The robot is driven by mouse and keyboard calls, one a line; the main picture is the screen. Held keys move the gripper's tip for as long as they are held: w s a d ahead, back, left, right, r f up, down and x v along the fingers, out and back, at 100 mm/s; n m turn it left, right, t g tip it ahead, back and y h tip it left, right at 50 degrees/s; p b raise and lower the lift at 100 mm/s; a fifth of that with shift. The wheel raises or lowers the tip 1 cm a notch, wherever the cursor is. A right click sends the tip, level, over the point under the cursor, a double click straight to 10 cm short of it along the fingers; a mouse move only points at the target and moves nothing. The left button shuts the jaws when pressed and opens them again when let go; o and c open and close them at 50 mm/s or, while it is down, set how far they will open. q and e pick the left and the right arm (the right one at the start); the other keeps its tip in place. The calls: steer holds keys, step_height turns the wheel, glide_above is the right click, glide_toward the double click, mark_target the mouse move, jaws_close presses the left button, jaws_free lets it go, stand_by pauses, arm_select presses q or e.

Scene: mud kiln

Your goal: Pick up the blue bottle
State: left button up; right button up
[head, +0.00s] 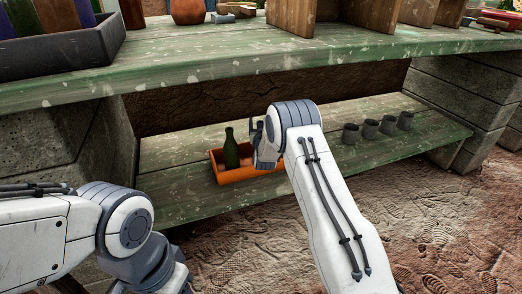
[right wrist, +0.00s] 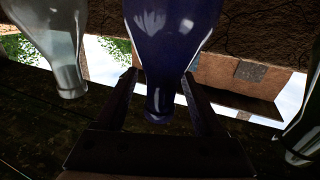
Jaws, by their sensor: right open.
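A dark blue bottle (right wrist: 172,40) fills the upper middle of the right wrist view, its neck pointing down in the picture. My right gripper (right wrist: 160,78) is open, with one finger on each side of the bottle's neck and shoulder. I cannot tell whether either finger touches it. In the head view my right gripper (head: 258,130) is at the orange tray (head: 232,178) on the lower shelf, and its wrist hides part of the tray. The blue bottle is not visible there. My left arm shows at lower left, but its gripper is out of view.
A green bottle (head: 231,150) stands in the tray. A clear bottle (right wrist: 52,42) and a green bottle (right wrist: 302,135) flank the blue one. Several grey cups (head: 370,129) stand to the right on the shelf (head: 180,180). The upper green table (head: 200,62) overhangs it.

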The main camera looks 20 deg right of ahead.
jaws_close()
stand_by(1.4)
